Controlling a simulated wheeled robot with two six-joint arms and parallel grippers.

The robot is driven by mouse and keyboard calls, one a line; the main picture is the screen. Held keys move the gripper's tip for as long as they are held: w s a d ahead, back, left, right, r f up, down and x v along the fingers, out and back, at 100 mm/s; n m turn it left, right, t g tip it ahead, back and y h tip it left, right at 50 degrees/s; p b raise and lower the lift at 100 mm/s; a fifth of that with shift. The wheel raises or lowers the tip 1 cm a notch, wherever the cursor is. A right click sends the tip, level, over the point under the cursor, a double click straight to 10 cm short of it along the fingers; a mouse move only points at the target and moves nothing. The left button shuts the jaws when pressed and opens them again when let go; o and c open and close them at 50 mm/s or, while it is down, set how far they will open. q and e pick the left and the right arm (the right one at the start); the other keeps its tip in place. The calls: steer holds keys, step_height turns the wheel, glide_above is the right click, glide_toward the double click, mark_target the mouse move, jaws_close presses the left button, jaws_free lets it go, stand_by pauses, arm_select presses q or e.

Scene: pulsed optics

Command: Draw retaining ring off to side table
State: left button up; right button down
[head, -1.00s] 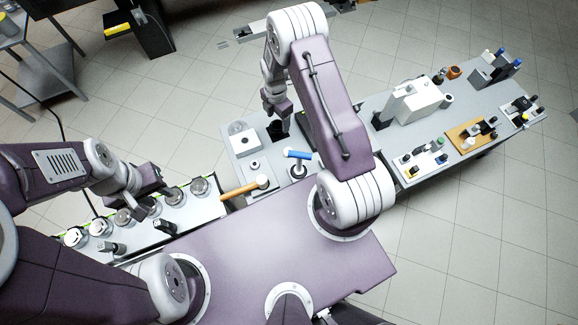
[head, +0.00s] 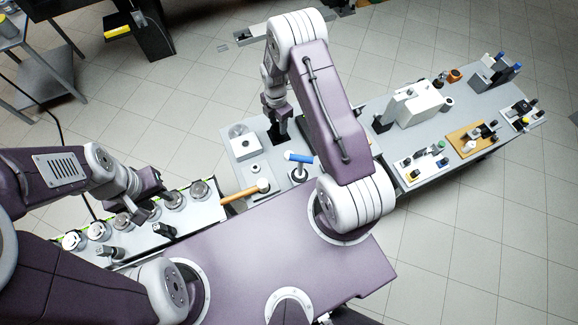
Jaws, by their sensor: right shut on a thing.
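My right gripper (head: 279,119) points down over the grey table (head: 244,171), beside a dark block or opening (head: 274,133). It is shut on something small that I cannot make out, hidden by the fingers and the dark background. I cannot pick out the retaining ring for sure. A pale plate with a round part (head: 240,130) and a white block with a small dark hole (head: 246,148) lie left of this gripper. My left gripper (head: 150,203) hangs over the narrow bench (head: 198,219) at the left, near its round pieces; its opening cannot be made out.
A wooden-handled mallet (head: 241,194) and a blue-topped stand (head: 299,160) are close to my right arm. The narrow bench carries several round metal pieces (head: 199,190). On the right, the long table holds a white box instrument (head: 415,106) and an orange plate (head: 468,139) with optics.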

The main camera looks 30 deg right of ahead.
mark_target(278, 127)
steer(key=shift+r, duration=0.1)
step_height(278, 127, up, 5)
steer(key=p, duration=0.3)
steer(key=shift+p, duration=0.4)
